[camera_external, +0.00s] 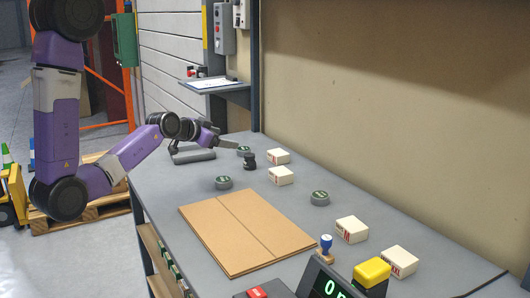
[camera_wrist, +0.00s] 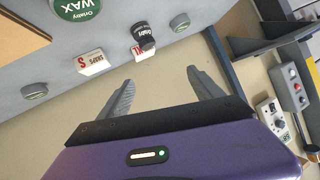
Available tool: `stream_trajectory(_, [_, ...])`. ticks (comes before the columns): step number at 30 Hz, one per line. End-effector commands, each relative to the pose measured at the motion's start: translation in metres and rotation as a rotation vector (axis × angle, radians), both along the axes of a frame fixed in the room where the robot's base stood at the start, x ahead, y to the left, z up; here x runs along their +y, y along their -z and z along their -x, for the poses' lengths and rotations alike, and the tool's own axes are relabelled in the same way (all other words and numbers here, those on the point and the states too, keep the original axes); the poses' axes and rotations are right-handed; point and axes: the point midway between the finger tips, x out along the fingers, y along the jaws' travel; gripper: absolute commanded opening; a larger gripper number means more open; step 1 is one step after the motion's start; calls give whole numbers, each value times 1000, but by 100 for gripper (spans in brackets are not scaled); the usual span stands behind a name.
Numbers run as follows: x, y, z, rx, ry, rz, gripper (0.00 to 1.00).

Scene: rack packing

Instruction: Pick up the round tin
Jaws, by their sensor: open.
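Three round grey tins with green tops stand apart on the grey table in the external view: one at the far end (camera_external: 244,151), one by the cardboard (camera_external: 223,183), and one further right (camera_external: 319,198). In the wrist view a green-topped tin marked WAX (camera_wrist: 77,10) is cut by the top edge, another tin (camera_wrist: 34,91) is at the left, and a grey one (camera_wrist: 180,22) is at the top. My gripper (camera_external: 233,144) is above the table's far end, close to the far tin. Its fingers (camera_wrist: 160,78) are apart with nothing between them.
A small black object (camera_external: 249,160) stands beside the far tin. Several white boxes (camera_external: 281,176) line the wall side. Flat cardboard (camera_external: 245,233) covers the front middle. A blue-topped stamp (camera_external: 326,243) and a yellow block (camera_external: 372,272) are near the right end.

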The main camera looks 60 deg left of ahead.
Motion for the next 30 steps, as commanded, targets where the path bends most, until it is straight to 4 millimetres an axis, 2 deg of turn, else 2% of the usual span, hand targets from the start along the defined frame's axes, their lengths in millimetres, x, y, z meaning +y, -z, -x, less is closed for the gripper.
stream_trajectory(1, [15,-9,-13,50,17,-12,75])
stream_trajectory(4, [34,-8,-29,181,88,-30,75])
stream_trajectory(9, [47,-4,-38,416,296,-47,75])
stream_trajectory(11, [43,0,-34,497,395,-48,75])
stream_trajectory(14, [27,13,-18,621,583,-41,75])
stream_trajectory(18, [-7,35,19,753,838,-14,75])
stream_trajectory(21, [-21,39,39,799,963,-14,75])
stream_trajectory(24, [-27,40,48,817,1031,-28,75])
stream_trajectory(30, [-30,53,46,816,1045,-42,75])
